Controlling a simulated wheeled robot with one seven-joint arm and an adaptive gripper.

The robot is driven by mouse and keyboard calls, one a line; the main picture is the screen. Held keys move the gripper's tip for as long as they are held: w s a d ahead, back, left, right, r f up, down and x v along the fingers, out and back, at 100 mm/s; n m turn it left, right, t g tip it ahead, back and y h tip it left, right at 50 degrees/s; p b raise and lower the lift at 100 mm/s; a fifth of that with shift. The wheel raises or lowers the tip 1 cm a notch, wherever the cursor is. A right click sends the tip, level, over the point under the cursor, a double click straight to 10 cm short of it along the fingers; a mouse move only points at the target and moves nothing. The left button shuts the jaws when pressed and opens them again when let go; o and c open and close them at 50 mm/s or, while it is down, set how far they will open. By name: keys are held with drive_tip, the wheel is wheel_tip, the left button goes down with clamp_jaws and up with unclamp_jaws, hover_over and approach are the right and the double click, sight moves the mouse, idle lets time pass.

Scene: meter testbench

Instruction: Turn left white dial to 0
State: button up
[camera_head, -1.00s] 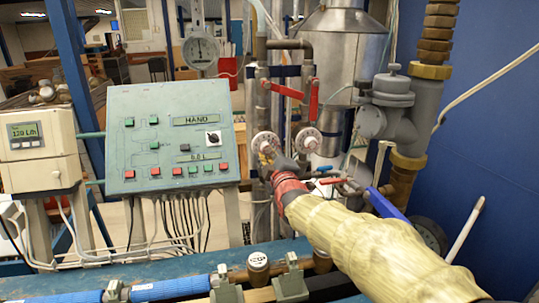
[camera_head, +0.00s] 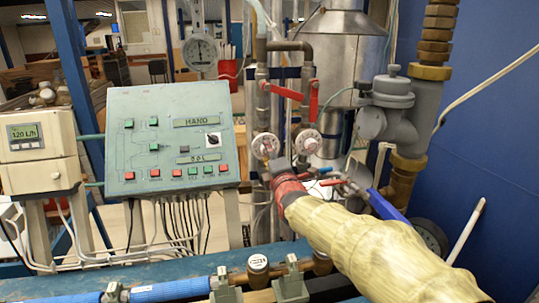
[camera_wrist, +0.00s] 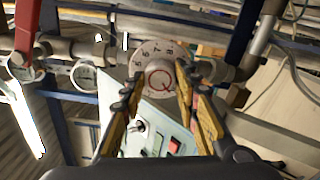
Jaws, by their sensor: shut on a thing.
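The left white dial (camera_head: 265,146) is a round white valve dial on the vertical pipe right of the green control box. In the wrist view the dial's numbered face (camera_wrist: 150,50) is straight ahead, with its centre knob (camera_wrist: 160,78) between my fingertips. My gripper (camera_head: 274,166) is at the lower right of the dial in the head view. In the wrist view my gripper (camera_wrist: 158,82) is shut on the dial's knob. The right white dial (camera_head: 307,142) is beside it, apart from my gripper. The dial's pointer reading cannot be made out.
Red levers (camera_head: 314,98) are above the dials. The green control box (camera_head: 172,137) is to the left, with a flow display (camera_head: 24,135) farther left. A blue-handled valve (camera_head: 386,204) and a grey meter body (camera_head: 392,98) crowd the right. Pipes run along the front bench.

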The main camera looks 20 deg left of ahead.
drive_tip(key=shift+f, duration=0.1)
idle(0.3)
drive_tip(key=o, duration=1)
drive_tip(key=shift+o, duration=0.7)
drive_tip(key=shift+s, duration=0.1)
drive_tip(key=v, duration=1.2)
drive_tip(key=shift+a, duration=0.1)
